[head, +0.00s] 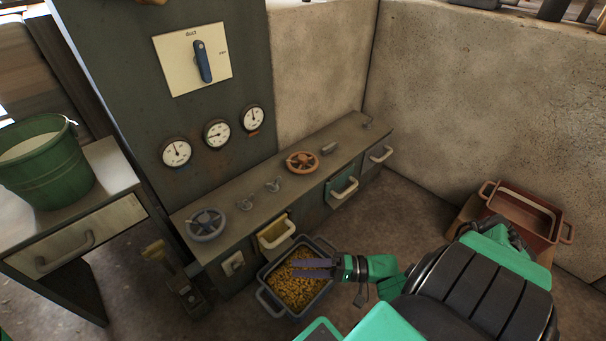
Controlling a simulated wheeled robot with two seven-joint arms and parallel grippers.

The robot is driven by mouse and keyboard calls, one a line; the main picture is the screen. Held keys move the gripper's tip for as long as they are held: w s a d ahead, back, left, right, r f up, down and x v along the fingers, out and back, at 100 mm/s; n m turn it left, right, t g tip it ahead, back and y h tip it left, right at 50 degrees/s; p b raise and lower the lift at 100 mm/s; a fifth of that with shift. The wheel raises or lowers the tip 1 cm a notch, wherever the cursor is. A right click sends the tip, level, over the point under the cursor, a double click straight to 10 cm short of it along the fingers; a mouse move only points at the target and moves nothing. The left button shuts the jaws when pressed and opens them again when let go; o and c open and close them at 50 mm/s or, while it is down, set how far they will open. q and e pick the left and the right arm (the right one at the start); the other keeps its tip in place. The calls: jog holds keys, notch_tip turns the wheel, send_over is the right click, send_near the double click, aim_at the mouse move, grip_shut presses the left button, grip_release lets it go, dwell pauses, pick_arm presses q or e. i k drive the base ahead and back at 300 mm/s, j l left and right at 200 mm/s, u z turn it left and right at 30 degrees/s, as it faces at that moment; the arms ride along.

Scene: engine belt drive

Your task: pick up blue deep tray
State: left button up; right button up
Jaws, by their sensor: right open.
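The blue deep tray (320,299) is a grey-blue bin with looped handles, standing on the floor in front of the panel's ledge. It is filled with yellow-brown granular bits (291,288). My right gripper (294,268) reaches in from the right, and its two dark fingers show over the tray's contents. The fingers are open with nothing between them. I cannot tell whether they touch the contents or hover above. The fingers hide part of the tray's inside and its right rim. My left gripper is not in view.
A ledge (245,215) with handwheels and drawer handles runs behind the tray. A brown tray (522,215) sits on a box at the right by the wall. A green bucket (45,165) stands on a cabinet at the left.

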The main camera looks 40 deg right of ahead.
aim_at(297, 297)
jog(key=z, duration=1.1)
